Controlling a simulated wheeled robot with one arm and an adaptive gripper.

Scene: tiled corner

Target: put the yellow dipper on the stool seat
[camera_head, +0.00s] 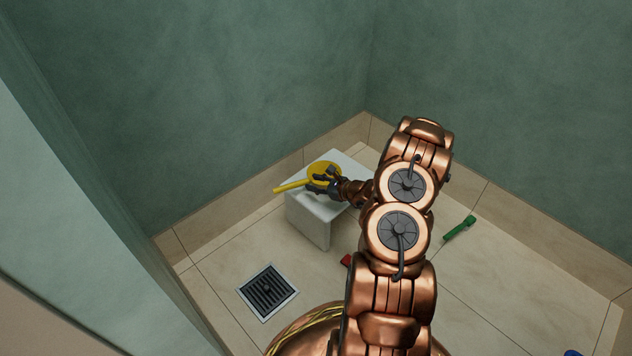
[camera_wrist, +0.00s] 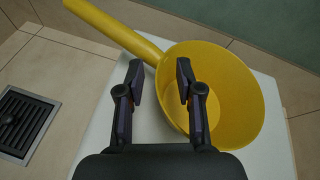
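The yellow dipper (camera_head: 293,186) is over the white stool seat (camera_head: 340,160) in the head view and appears to rest on it, its handle pointing left past the seat edge. In the wrist view the dipper (camera_wrist: 237,100) has its bowl mouth facing up and its handle toward the upper left. My gripper (camera_head: 320,182) is at the near side of the bowl. In the wrist view my gripper (camera_wrist: 160,78) has its fingers apart, with the bowl's near wall between them; no grip on it shows. The dipper's underside is hidden.
A floor drain (camera_head: 267,291) lies in front of the stool. A green object (camera_head: 459,228) lies on the tiles at right. A small red object (camera_head: 346,261) is partly behind my arm, and a blue one (camera_head: 572,353) is at the bottom edge. Green walls close in behind the stool.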

